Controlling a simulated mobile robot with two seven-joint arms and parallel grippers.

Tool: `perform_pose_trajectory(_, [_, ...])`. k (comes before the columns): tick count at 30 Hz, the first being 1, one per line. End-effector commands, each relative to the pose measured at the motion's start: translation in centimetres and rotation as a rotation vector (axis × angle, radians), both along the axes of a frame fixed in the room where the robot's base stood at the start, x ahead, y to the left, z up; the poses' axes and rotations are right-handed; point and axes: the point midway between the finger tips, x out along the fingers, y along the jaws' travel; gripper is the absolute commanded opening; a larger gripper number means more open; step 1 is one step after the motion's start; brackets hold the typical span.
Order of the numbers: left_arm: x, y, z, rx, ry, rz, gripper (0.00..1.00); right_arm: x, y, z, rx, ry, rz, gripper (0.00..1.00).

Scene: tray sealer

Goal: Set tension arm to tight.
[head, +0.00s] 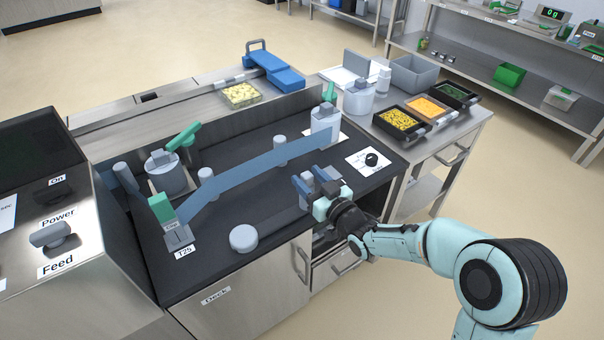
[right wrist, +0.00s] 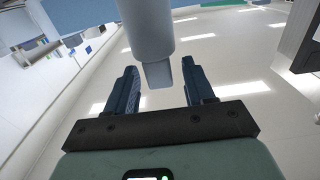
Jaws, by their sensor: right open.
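My right gripper (head: 316,180) is over the front right of the dark deck, its two blue fingers apart. In the right wrist view the open fingers (right wrist: 165,90) have a grey rounded post (right wrist: 150,38) with a narrower tip between and beyond them; a gap shows on each side. A blue film band (head: 255,168) runs across the deck past grey posts (head: 281,150). Green levers stand on the left spool (head: 184,137), the front-left block (head: 161,207) and the back-right unit (head: 330,91). No part is legibly labelled as the tension arm. My left gripper is out of view.
A black knob (head: 371,160) on a white plate is right of the gripper. A low grey disc (head: 243,238) lies at the deck's front. Food trays (head: 400,121) stand on the right side table. The Power and Feed panel (head: 55,238) is at left.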

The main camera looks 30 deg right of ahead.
Motion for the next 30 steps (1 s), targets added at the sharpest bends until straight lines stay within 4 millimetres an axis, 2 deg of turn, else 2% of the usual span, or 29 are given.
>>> perform_pose_trajectory(3, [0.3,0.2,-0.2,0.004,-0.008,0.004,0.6,1.7,0.1,-0.1,0.001,0.0,0.0,0.53])
perform_pose_trajectory(6, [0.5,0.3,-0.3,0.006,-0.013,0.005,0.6,2.5,0.2,0.0,0.002,-0.001,0.0,0.53])
perform_pose_trajectory(17, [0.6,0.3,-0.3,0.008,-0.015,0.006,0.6,3.0,0.2,0.0,0.001,0.001,0.0,0.53])
perform_pose_trajectory(22, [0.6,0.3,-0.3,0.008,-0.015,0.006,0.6,3.0,0.2,0.0,0.001,0.001,-0.001,0.01])
perform_pose_trajectory(30, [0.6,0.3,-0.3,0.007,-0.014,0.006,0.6,3.1,0.3,0.0,0.001,0.001,0.004,0.0])
